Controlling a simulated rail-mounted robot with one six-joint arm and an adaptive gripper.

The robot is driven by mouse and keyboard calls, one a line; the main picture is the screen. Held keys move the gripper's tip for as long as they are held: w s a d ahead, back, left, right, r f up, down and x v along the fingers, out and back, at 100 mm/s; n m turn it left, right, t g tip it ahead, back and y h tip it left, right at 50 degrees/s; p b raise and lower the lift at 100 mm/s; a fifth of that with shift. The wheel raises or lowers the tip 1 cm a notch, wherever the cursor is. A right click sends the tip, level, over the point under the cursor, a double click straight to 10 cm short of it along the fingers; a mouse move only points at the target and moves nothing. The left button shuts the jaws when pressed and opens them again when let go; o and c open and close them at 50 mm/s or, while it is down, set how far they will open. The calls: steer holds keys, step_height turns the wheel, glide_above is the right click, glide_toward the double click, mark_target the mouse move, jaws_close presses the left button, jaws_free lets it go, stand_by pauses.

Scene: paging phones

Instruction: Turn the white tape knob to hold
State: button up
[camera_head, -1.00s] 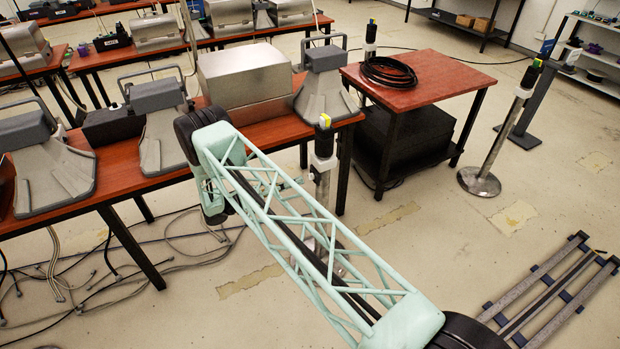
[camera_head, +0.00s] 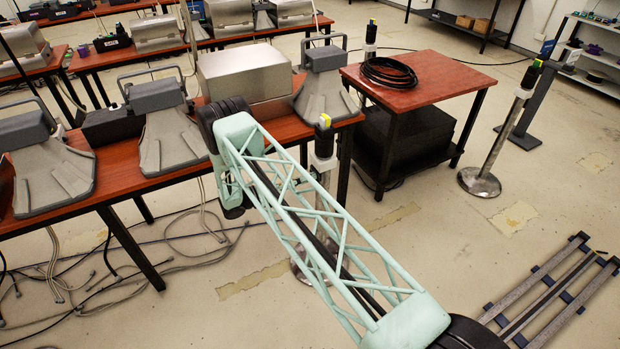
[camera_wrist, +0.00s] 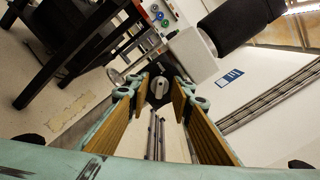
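A white-and-black post head (camera_wrist: 232,35) stands close at upper right in the wrist view. In the head view, a red table (camera_head: 430,78) holds a black cable coil (camera_head: 388,73). A metal post (camera_head: 497,140) stands to its right. Metal rails (camera_head: 552,290) lie on open floor.

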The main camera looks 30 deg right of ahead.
steer(key=shift+c, duration=0.5)
steer(key=c, duration=0.4)
steer(key=shift+m+b, duration=0.35)
steer(key=shift+m, duration=0.15)
steer(key=m+b, duration=0.1)
steer(key=m, duration=0.2)
steer(key=shift+b, duration=0.35)
steer(key=m+b, duration=0.2)
steer(key=m, duration=0.2)
steer(key=m+b, duration=0.2)
steer(key=m, duration=0.3)
steer(key=shift+m, duration=0.4)
steer(key=shift+s+m+b, duration=0.1)
steer(key=shift+m+b, duration=0.75)
steer(key=shift+m, duration=1.25)
